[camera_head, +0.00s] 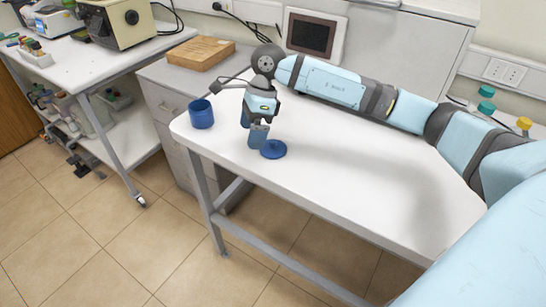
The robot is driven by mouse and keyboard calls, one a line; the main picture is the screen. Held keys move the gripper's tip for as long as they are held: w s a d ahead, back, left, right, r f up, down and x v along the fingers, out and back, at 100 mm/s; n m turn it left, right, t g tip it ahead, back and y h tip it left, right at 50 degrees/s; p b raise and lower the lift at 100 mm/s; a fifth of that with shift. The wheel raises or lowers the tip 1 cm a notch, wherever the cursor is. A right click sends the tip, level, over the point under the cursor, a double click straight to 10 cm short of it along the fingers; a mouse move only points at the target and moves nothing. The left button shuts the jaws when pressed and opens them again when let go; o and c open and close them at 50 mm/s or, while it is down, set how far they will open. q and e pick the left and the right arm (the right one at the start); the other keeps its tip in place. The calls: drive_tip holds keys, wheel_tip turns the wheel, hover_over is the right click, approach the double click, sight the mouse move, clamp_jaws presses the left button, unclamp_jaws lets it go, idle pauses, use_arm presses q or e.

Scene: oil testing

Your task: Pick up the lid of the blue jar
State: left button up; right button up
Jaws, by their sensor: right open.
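A blue jar (202,114) stands upright and uncovered near the left end of the white table (330,190). Its round blue lid (273,149) lies flat on the table near the front edge, to the right of the jar, with a small raised knob on top. My right gripper (258,138) comes in from the right and points down at the table. It is open, with its fingers just beside and behind the lid. The picture is too small to tell whether a finger touches the lid. My left gripper is not in view.
A wooden block (201,53) rests on a grey cabinet behind the table. Teal-capped bottles (486,98) and a yellow-capped one (523,124) stand at the right. A side bench (80,65) holds lab devices at the left. The table's middle is clear below my right arm.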

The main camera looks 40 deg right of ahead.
sight(276, 143)
drive_tip(key=w+d+r+h, duration=0.2)
drive_tip(key=d+r+h, duration=0.15)
drive_tip(key=d, duration=0.55)
drive_tip(key=shift+t+h, duration=0.35)
drive_tip(key=shift+t, duration=0.05)
drive_tip(key=f, duration=1.4)
drive_tip(key=shift+w+a+b, duration=0.1)
drive_tip(key=shift+a+b, duration=0.15)
drive_tip(key=shift+b, duration=0.05)
drive_tip(key=shift+r, duration=0.1)
drive_tip(key=c, duration=0.8)
